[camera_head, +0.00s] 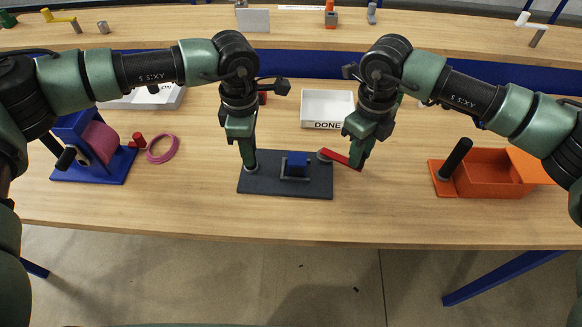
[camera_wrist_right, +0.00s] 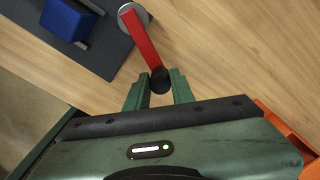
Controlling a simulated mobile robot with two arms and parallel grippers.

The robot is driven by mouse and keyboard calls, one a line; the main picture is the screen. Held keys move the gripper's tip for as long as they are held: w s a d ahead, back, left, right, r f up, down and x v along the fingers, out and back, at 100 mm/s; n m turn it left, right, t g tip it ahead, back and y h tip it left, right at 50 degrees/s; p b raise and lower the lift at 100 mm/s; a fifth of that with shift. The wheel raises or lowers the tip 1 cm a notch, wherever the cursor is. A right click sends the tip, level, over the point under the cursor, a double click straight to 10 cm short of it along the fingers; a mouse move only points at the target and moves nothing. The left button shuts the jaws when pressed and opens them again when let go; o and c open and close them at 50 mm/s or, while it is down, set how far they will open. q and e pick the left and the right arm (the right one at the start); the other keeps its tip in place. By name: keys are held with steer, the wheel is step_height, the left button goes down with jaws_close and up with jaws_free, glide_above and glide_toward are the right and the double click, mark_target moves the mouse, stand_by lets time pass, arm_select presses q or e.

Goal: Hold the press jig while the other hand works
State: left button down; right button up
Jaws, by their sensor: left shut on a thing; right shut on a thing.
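The press jig (camera_head: 262,187) is a dark grey plate on the table, with a blue block (camera_head: 297,160) in a grey nest at its middle. A red lever (camera_head: 341,158) reaches right from a round grey pivot at the plate's right end; in the right wrist view the lever (camera_wrist_right: 145,40) ends in a black knob (camera_wrist_right: 160,80). My left gripper (camera_head: 249,165) is shut on a grey post at the plate's left end, mostly hidden by the fingers. My right gripper (camera_head: 358,162) is shut on the lever's black knob, which sits between its fingertips (camera_wrist_right: 160,90).
A white DONE tray (camera_head: 328,122) stands behind the jig. A blue stand with a pink roll (camera_head: 100,142) and a pink ring (camera_head: 163,149) are at left. An orange box (camera_head: 483,192) with a black handle is at right. The front table edge is clear.

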arm_select(q)
steer(key=shift+d, duration=0.2)
arm_select(e)
steer(key=shift+s+a, duration=0.3)
